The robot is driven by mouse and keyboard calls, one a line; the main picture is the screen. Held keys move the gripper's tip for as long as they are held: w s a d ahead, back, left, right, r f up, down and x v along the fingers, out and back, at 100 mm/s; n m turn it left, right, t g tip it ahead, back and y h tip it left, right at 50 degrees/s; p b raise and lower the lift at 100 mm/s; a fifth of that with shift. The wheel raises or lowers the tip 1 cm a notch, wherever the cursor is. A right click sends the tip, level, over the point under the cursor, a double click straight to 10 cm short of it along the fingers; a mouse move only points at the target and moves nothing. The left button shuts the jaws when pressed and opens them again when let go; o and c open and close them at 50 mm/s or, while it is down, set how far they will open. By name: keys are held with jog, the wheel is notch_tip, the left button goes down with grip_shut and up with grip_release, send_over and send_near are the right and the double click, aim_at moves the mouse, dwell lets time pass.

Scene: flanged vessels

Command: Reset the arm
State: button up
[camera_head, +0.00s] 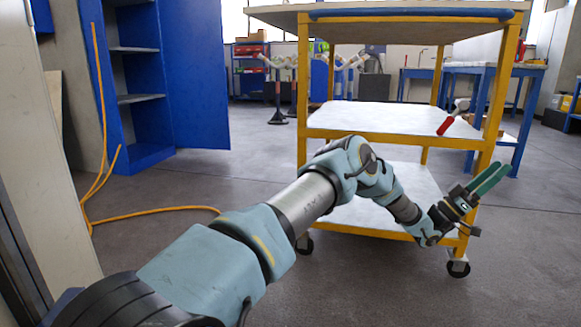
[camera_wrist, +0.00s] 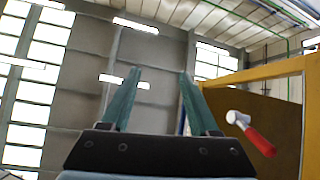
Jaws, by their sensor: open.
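My arm reaches forward and to the right in the head view. My gripper (camera_head: 503,170) is at its end, in front of the right post of a yellow cart, with its green fingers pointing up and to the right. In the wrist view my gripper (camera_wrist: 160,75) has its two fingers well apart with nothing between them. The camera there looks up at the ceiling, windows and the cart's underside.
The yellow cart (camera_head: 360,118) with white shelves stands close ahead. A red-handled tool (camera_head: 447,124) lies on its middle shelf; it also shows in the wrist view (camera_wrist: 258,138). A blue cabinet (camera_head: 150,150) stands open at left. An orange cable (camera_head: 160,211) lies on the floor.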

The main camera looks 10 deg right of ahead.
jog(key=w+a+r+n+t+y+p, duration=0.2)
jog(key=w+a+n+t+y, duration=0.3)
jog(key=w+t+y, duration=0.5)
jog(key=w+a+f+n+t+y+p, duration=0.15)
jog(key=w+a+y, duration=0.3)
jog(key=a, duration=0.65)
jog(key=w+a+f+n+t+y, duration=0.25)
jog(key=w+a, duration=0.25)
jog(key=a, duration=0.6)
jog(key=s+a+n+g+y+p, duration=0.15)
jog(key=s+a+y, duration=0.25)
jog(key=a, duration=0.7)
jog(key=s+a+n+g+y, duration=0.1)
jog(key=s+a+n+y, duration=0.2)
jog(key=a, duration=0.9)
jog(key=s+a+f+n+g+y+p, duration=0.1)
jog(key=s+a+g+y, duration=0.1)
jog(key=s+a, duration=0.6)
jog(key=s+a+n+g+y, duration=0.1)
jog(key=s+a+g, duration=0.1)
jog(key=s+a, duration=0.65)
notch_tip(320, 180, up, 38)
jog(key=s+d+p, duration=0.2)
jog(key=p, duration=3.6)
jog(key=shift+s+d, duration=0.15)
jog(key=shift+d, duration=0.25)
